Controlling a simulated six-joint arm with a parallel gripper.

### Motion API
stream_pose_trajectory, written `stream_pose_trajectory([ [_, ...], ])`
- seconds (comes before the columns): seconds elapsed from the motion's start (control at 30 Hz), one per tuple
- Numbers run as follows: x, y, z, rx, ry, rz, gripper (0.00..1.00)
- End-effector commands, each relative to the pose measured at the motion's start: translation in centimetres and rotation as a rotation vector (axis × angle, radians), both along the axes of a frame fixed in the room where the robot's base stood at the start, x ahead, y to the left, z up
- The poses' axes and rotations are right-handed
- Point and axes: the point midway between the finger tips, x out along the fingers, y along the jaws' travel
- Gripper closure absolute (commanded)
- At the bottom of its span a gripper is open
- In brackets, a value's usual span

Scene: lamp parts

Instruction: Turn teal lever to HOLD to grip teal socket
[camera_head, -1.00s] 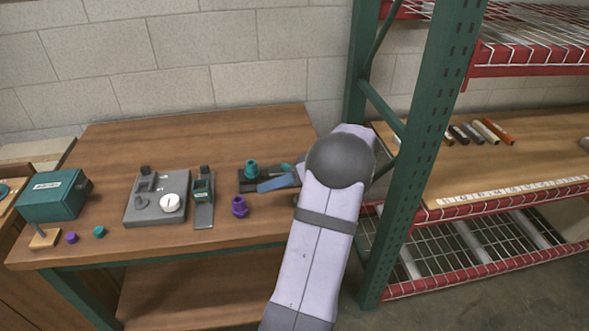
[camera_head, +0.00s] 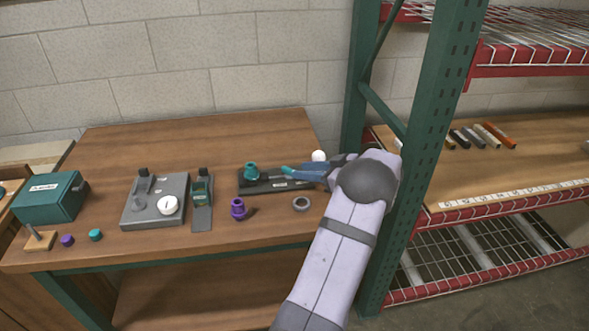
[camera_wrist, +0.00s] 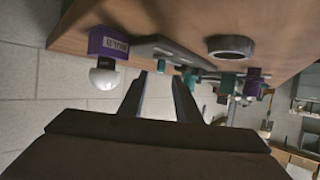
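The teal socket (camera_head: 251,171) stands upright on a dark base plate (camera_head: 262,186) on the table. The teal lever (camera_head: 289,169) lies to its right on the same plate, close to my gripper's fingertips. Small labels show on the plate, but I cannot read the lever's setting. My gripper (camera_head: 302,173) reaches in from the right, low over the plate's right end. Contact cannot be told.
A grey ring (camera_head: 301,204) and a purple socket (camera_head: 238,208) lie in front of the plate. A grey fixture (camera_head: 155,205) and teal box (camera_head: 50,197) stand left. A green rack post (camera_head: 405,150) stands close right of my arm.

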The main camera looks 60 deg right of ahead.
Motion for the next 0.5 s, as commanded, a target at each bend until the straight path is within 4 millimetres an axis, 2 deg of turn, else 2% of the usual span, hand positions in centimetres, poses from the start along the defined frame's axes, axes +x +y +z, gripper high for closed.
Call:
stream_pose_trajectory([
  [0.2, 2.7, 0.1, -1.0, 0.002, 0.000, 0.002, 0.70],
  [0.5, 4.3, 0.0, -1.8, 0.000, 0.000, 0.000, 0.70],
])
